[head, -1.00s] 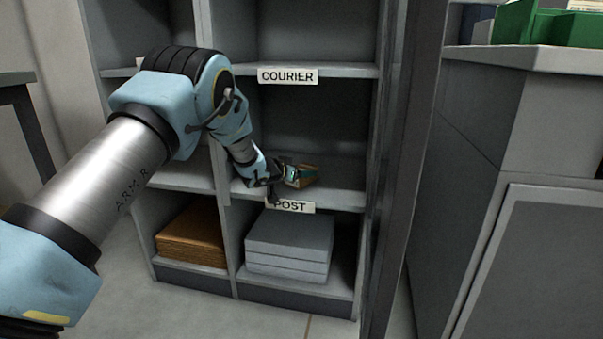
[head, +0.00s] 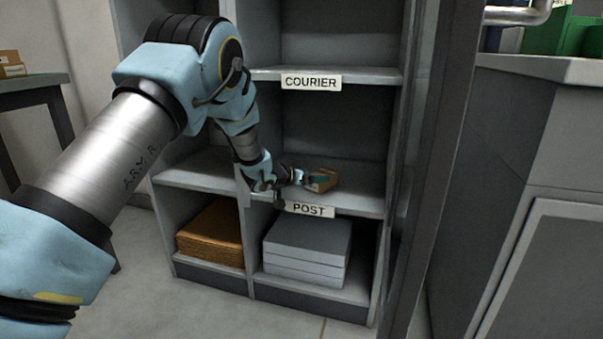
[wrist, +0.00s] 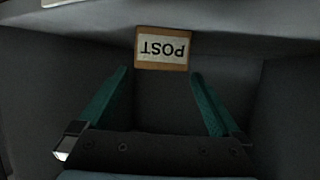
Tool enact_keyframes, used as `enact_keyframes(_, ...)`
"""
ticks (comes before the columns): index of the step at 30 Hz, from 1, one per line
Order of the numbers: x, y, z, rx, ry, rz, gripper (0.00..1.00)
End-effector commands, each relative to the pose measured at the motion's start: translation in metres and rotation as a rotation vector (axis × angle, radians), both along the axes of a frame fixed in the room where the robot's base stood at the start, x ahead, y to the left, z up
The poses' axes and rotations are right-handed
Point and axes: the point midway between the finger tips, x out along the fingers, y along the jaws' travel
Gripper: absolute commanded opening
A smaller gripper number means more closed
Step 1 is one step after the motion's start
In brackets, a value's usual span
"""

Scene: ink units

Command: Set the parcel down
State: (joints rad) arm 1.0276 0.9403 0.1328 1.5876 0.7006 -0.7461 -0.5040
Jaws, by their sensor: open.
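The parcel (head: 324,177), a small brown box, rests on the shelf above the POST sign (head: 309,209), towards the front. In the wrist view the parcel (wrist: 162,66) shows a white label reading POST, upside down there. My gripper (head: 306,178) is at the parcel's left in the head view. In the wrist view my gripper (wrist: 160,74) has its two teal fingers spread wide. The parcel is just beyond and between the fingertips, with a gap showing on each side. Its far side is hidden.
The COURIER sign (head: 311,82) marks the shelf above. Grey boxes (head: 307,250) and brown sheets (head: 211,232) fill the bottom compartments. A dark upright panel (head: 437,150) stands close on the right. The shelf right of the parcel is clear. A table (head: 35,83) stands at far left.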

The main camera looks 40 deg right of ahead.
Motion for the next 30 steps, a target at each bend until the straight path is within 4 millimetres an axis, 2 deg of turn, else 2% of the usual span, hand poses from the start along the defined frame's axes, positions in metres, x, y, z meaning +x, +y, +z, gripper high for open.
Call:
enact_keyframes(3, -0.004, 0.024, 0.011, 0.001, 0.001, 0.003, 1.00)
enact_keyframes(9, -0.009, 0.051, 0.020, 0.000, 0.001, 0.001, 1.00)
enact_keyframes(13, -0.011, 0.058, 0.022, 0.000, 0.000, 0.000, 1.00)
enact_keyframes(20, -0.011, 0.060, 0.022, 0.000, -0.001, 0.000, 1.00)
enact_keyframes(23, -0.003, 0.067, 0.024, 0.009, -0.001, 0.022, 1.00)
enact_keyframes(26, 0.026, 0.097, 0.031, 0.049, 0.002, 0.112, 1.00)
enact_keyframes(29, 0.068, 0.156, 0.039, 0.127, 0.017, 0.267, 1.00)
enact_keyframes(30, 0.084, 0.186, 0.042, 0.168, 0.029, 0.338, 1.00)
